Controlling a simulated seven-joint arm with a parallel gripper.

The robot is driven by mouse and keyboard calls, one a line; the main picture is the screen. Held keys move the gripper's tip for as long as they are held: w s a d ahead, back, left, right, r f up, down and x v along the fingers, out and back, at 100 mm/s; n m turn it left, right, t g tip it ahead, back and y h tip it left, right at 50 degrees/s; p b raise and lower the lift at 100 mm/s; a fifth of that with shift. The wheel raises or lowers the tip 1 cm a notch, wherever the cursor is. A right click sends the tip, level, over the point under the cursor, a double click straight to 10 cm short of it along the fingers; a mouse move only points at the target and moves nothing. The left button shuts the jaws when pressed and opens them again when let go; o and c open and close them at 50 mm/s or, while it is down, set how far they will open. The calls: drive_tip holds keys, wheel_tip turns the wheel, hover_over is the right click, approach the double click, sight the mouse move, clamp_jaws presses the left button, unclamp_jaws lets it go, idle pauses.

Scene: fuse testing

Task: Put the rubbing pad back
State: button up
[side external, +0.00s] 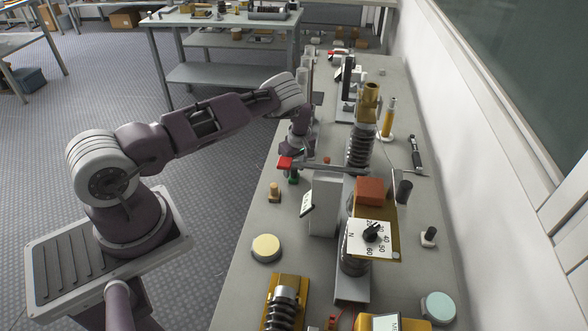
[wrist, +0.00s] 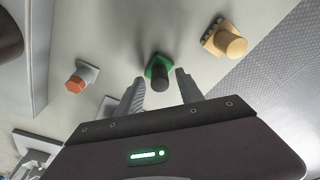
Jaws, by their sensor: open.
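I cannot tell for sure which thing is the rubbing pad. Flat round candidates in the side view are a cream disc (side external: 266,248) near the bench's front edge and a pale green disc (side external: 438,307) at the lower right. My gripper (wrist: 160,80) is open, its two fingers apart. Between the fingertips in the wrist view shows a dark peg (wrist: 160,76) on a green base (wrist: 154,63); whether the fingers are level with it is unclear.
A tan peg (wrist: 228,43) and an orange knob (wrist: 77,84) flank the green base. To the right in the side view stand a ribbed column (side external: 360,150), a white box (side external: 326,204) and a brick-red block (side external: 370,190). Bare bench (side external: 240,290) lies around the cream disc.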

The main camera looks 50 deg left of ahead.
wheel_tip(320, 180, up, 12)
drive_tip(key=d, duration=0.2)
wheel_tip(320, 180, up, 8)
drive_tip(key=m+t+h, duration=0.1)
hover_over(298, 179)
drive_tip(key=d, duration=0.4)
drive_tip(key=s+d+r+m+t+h, duration=0.1)
drive_tip(key=s+d+r+m, duration=0.25)
drive_tip(key=d+r, duration=0.45)
drive_tip(key=s+d+r+m+t+h, duration=0.15)
drive_tip(key=s+d+r, duration=0.3)
drive_tip(key=r, duration=0.75)
drive_tip(key=s+d+r+m, duration=0.5)
drive_tip(key=s+r+m, duration=0.15)
drive_tip(key=s, duration=0.55)
drive_tip(key=s+d+m+t+y, duration=0.1)
drive_tip(key=s+m, duration=0.4)
drive_tip(key=s, duration=0.8)
drive_tip(key=shift+s+d+f+t+y, duration=0.35)
drive_tip(key=shift+d+t, duration=0.15)
drive_tip(key=shift+t, duration=0.05)
